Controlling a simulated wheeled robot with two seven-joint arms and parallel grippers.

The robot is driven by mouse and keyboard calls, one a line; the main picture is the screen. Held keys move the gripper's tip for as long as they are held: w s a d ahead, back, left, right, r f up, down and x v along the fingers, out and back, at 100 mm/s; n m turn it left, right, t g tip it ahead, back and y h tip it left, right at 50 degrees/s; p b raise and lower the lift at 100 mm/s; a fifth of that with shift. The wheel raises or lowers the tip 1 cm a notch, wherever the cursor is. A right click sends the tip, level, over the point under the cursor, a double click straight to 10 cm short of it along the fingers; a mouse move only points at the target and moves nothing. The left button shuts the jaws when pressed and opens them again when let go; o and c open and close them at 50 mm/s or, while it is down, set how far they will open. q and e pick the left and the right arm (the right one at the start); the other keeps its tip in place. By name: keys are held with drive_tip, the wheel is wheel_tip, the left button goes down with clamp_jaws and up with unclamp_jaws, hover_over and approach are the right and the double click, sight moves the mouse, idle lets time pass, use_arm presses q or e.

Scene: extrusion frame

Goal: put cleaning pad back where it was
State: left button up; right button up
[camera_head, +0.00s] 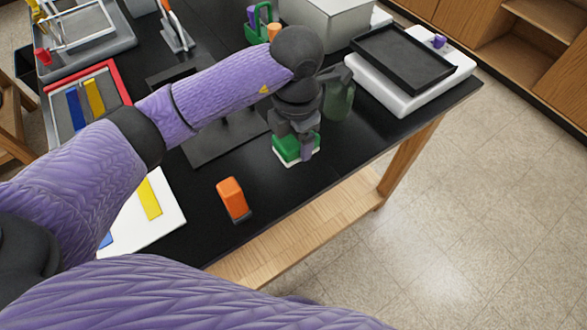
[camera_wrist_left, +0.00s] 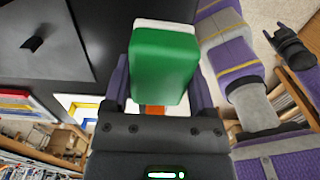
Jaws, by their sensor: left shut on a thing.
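The cleaning pad (camera_head: 288,152) is a green block with a white layer on one face. My left gripper (camera_head: 297,138) is shut on it near the table's front edge, with the white layer facing down. I cannot tell whether the pad touches the table. In the left wrist view the green pad (camera_wrist_left: 165,65) sits between the two purple fingers of the left gripper (camera_wrist_left: 160,100). A dark pronged part (camera_wrist_left: 290,46) at the right of that view looks like my right gripper, too small to read.
An orange block (camera_head: 232,197) with a grey base stands near the front edge of the black table. A greenish bottle (camera_head: 338,105) is close behind the left gripper. A dark flat plate (camera_head: 222,140) lies to its left. A white device with a black tray (camera_head: 403,58) stands at right.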

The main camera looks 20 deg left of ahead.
sight(295, 177)
use_arm(q)
wheel_tip(295, 177, down, 10)
drive_tip(key=shift+b, duration=1)
drive_tip(key=o, duration=0.7)
drive_tip(key=shift+f, duration=0.1)
drive_tip(key=shift+c, duration=0.2)
drive_tip(key=o, duration=0.3)
drive_tip(key=shift+o, duration=0.2)
wheel_tip(295, 177, up, 12)
drive_tip(key=shift+r+p, duration=0.2)
drive_tip(key=shift+p, duration=1)
